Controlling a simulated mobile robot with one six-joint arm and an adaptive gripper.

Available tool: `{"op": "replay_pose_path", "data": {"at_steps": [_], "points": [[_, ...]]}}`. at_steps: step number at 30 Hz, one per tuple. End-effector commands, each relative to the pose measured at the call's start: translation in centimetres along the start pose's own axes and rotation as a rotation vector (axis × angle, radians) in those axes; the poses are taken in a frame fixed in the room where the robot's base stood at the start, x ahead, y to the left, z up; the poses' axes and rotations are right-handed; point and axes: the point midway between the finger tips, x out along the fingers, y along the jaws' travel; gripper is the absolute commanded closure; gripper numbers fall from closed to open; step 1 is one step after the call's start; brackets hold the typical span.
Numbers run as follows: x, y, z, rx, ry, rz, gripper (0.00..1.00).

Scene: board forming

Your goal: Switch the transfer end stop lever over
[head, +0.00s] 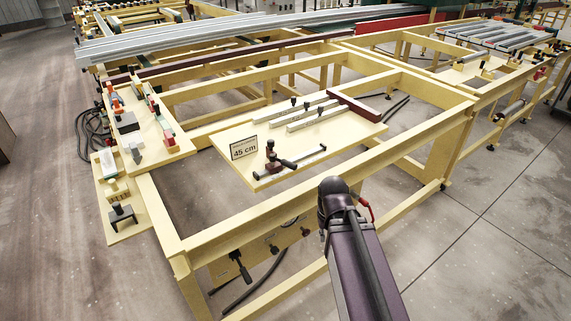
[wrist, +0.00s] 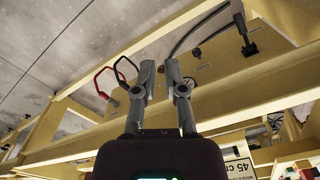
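My gripper (wrist: 158,88) shows in the wrist view with its two grey fingers apart and nothing between them. It is hidden behind my arm in the head view. Beyond the fingers lies a yellow beam. A black-handled lever (head: 240,265) sits on the low panel under the front beam; a black handle also shows at the top right of the wrist view (wrist: 247,42). Another black lever or clamp (head: 272,158) stands on the board plate, beside a metal bar (head: 300,158). I cannot tell by label which is the transfer end stop lever.
A sign reading 45 cm (head: 244,149) stands on the pale plate (head: 345,135). The yellow front beam (head: 260,222) crosses between my arm and the plate. Tool boards (head: 172,145) stand at left. Cables loop near the fingers (wrist: 112,75). Open floor (head: 500,230) lies at right.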

Motion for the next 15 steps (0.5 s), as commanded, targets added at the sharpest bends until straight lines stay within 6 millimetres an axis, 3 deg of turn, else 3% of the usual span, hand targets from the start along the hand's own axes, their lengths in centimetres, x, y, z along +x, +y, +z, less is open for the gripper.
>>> {"op": "replay_pose_path", "data": {"at_steps": [8, 15], "points": [[-0.7, -0.8, -2.0, -0.190, 0.022, 0.059, 1.00], [-2.0, -2.5, -5.7, -0.571, 0.045, 0.187, 1.00]]}}
